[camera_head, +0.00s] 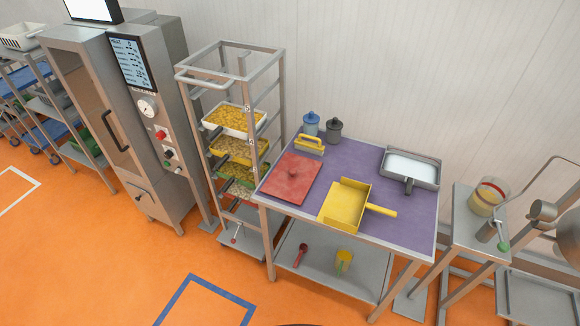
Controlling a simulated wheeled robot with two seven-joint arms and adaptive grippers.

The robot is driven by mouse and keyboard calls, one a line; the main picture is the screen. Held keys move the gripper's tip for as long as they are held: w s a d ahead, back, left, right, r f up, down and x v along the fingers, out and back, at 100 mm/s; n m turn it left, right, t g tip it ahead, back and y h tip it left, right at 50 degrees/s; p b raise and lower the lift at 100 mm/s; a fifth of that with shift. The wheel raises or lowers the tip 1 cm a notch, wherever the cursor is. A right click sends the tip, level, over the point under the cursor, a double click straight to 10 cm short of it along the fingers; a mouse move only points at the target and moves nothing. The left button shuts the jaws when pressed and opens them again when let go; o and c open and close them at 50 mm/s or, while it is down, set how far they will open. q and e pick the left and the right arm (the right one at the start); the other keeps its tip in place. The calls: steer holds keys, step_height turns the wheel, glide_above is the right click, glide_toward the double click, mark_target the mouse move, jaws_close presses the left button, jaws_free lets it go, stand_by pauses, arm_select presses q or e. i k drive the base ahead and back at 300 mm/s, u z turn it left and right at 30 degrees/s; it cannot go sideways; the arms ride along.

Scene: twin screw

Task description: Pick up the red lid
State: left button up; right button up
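What is under the lid is hidden. Neither of my grippers shows in the head view.
Right of the lid lies a yellow scoop (343,206). Behind it are a yellow-handled brush (309,146), a blue jar (311,124) and a grey jar (334,130). A grey pan (411,166) sits at back right. A tray rack (276,120) stands close on the left.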

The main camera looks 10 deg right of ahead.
mark_target(291, 180)
steer(key=z, duration=0.45)
steer(key=i, duration=0.65)
steer(key=z, duration=0.7)
